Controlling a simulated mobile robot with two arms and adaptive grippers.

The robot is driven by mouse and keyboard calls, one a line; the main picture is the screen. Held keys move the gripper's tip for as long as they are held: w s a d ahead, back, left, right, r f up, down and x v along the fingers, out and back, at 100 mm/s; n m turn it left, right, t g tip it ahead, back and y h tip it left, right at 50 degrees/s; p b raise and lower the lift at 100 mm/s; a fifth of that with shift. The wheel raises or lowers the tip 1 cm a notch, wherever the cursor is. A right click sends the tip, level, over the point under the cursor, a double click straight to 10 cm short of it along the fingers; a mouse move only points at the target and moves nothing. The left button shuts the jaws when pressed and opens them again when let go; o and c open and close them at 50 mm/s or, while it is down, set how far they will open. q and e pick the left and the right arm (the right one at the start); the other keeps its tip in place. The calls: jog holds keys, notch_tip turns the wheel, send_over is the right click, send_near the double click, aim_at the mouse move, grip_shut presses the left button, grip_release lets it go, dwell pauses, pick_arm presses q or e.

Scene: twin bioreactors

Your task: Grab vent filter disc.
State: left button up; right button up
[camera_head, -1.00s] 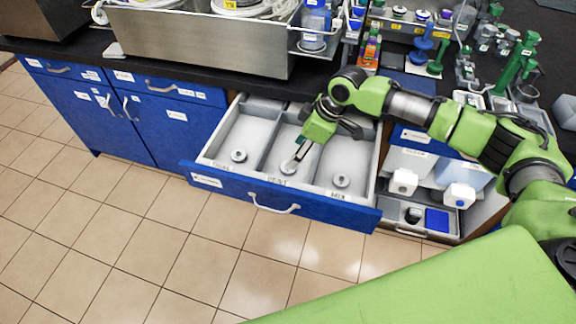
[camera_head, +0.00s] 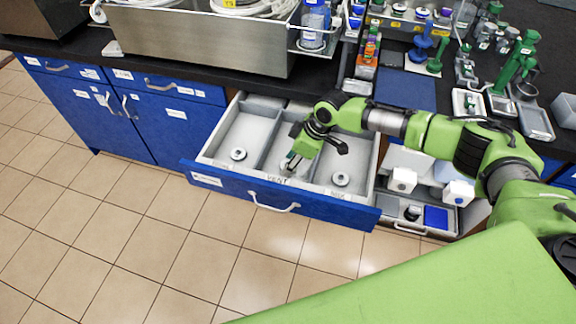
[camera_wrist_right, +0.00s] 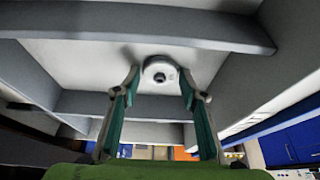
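The vent filter disc (camera_wrist_right: 159,70) is a small round pale disc with a dark centre hole. It lies on the floor of the drawer's middle compartment, which is marked VENT in the head view. My right gripper (camera_head: 292,161) reaches down into that compartment and mostly hides the disc in the head view. In the right wrist view my right gripper (camera_wrist_right: 161,80) is open, its two teal-lined fingers standing apart. The disc shows between the fingertips, with a gap visible on its right side; I cannot tell whether the left finger touches it. My left gripper is not in view.
The open blue drawer (camera_head: 230,184) has grey dividers close beside my gripper. Similar discs lie in the left compartment (camera_head: 238,154) and right compartment (camera_head: 341,179). A lower drawer with white-capped bottles (camera_head: 403,180) is open at the right. A crowded black bench stands behind.

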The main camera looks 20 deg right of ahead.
jog(key=shift+c, duration=1)
